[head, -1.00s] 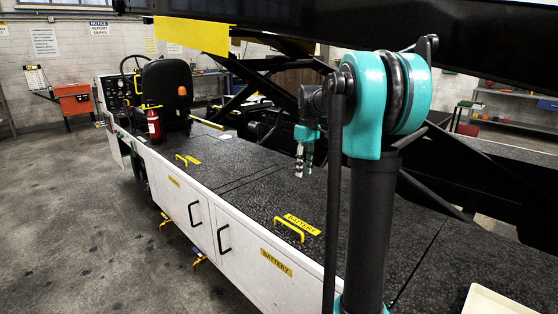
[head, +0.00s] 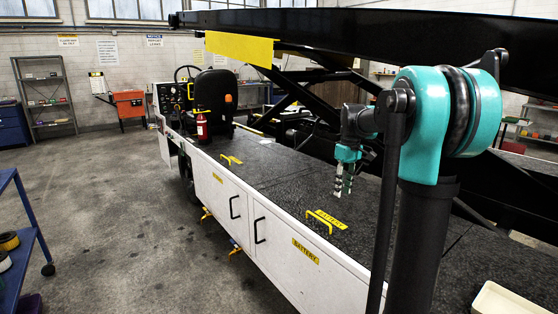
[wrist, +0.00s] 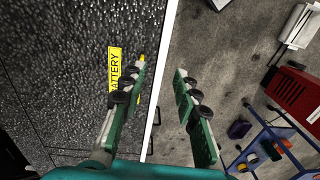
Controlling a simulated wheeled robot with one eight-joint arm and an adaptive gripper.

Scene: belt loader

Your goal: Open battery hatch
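The battery hatch (head: 345,240) is a black textured panel in the top deck of the white belt loader, and it lies flat. It carries a yellow BATTERY label (head: 331,219) and a yellow handle (head: 319,222). My gripper (head: 343,194) hangs above the deck, fingers pointing down, apart from the handle. In the wrist view my gripper (wrist: 158,75) is open with nothing between its fingers, over the loader's white edge. The label (wrist: 120,80) is left of the fingers there, and the left finger partly hides the yellow handle.
Below the deck edge is a white side door (head: 273,242) with a black pull and another BATTERY label (head: 305,251). The black conveyor boom (head: 350,30) spans above. A blue cart (head: 28,240) stands at left. Floor between is clear.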

